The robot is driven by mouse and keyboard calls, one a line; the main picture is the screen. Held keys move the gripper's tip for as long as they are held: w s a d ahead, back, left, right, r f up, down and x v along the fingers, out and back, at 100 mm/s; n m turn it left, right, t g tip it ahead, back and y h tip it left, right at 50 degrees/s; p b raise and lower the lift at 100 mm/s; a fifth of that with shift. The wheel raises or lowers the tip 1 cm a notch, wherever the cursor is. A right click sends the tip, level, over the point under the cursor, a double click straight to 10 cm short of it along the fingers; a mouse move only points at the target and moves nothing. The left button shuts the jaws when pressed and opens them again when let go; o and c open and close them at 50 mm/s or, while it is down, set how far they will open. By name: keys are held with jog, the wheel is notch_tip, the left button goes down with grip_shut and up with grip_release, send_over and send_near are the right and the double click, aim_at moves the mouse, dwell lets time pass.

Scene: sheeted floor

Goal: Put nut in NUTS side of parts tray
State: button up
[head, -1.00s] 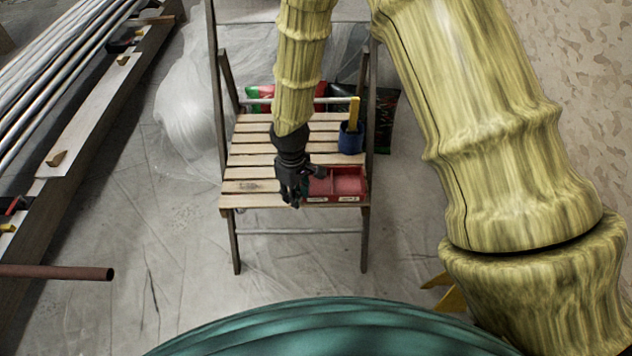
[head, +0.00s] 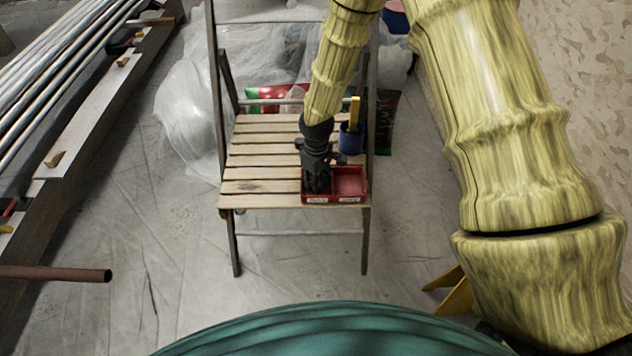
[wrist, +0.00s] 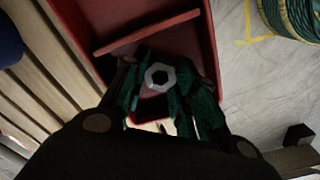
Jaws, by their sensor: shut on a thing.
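A pale hex nut (wrist: 160,77) is held between the fingertips of my gripper (wrist: 157,88) in the wrist view. The red parts tray (head: 350,183) lies on the front right of the slatted wooden platform. It has two compartments split by a divider (wrist: 148,32). In the head view my gripper (head: 318,180) is over the left compartment, and its fingers hide much of it. The tray's front has two small white labels, too small to read. The nut is hidden in the head view. I cannot tell how high it is above the tray floor.
A blue cup (head: 351,138) with a yellow item stands behind the tray on the slatted platform (head: 262,160). The platform's left half is clear. A rail with long pipes (head: 75,75) runs along the left.

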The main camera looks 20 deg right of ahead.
jog(key=shift+f, duration=0.1)
jog(key=o, duration=0.7)
jog(key=shift+o, duration=0.2)
notch_tip(320, 180, up, 12)
jog(key=p, duration=0.1)
jog(key=shift+p, duration=0.4)
